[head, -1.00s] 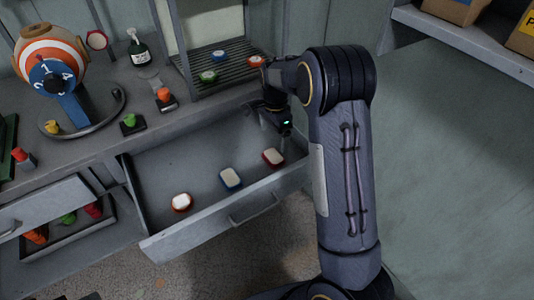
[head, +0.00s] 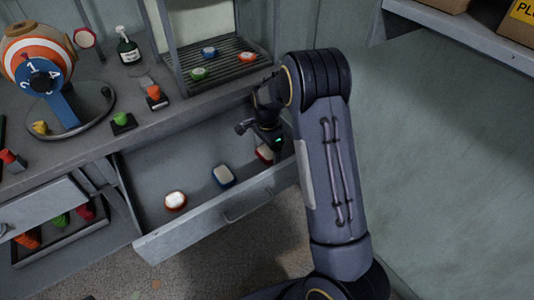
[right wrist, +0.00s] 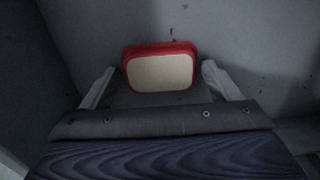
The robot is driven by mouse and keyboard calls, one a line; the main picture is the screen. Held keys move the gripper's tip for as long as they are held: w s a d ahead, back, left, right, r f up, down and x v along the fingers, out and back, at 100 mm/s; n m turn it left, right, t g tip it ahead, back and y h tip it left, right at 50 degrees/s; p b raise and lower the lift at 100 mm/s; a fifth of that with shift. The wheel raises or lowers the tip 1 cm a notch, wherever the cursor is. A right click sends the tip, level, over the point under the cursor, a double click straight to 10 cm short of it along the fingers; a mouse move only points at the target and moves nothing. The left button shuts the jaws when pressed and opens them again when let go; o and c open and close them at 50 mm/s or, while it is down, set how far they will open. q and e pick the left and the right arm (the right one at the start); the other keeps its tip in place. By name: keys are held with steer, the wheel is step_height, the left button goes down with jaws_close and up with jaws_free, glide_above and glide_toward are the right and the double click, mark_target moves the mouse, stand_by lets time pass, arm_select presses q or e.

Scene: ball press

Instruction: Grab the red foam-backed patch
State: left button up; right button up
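The red patch (head: 264,154) with a pale foam back lies in the open drawer near its right end, partly hidden by my right gripper in the head view. In the right wrist view the red patch (right wrist: 161,70) shows its cream face and red rim, between and a little beyond the two fingers. My right gripper (right wrist: 161,86) is open, with a finger on each side of the patch and visible gaps. In the head view the right gripper (head: 261,138) points down into the drawer above the patch. My left gripper is not in view.
The drawer's front and right walls are close to the gripper. Stamps stand on the counter behind, and a rack (head: 222,68) holds several round pieces.

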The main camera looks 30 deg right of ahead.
steer(key=c, duration=0.8)
steer(key=shift+o, duration=0.2)
steer(key=shift+r, duration=0.2)
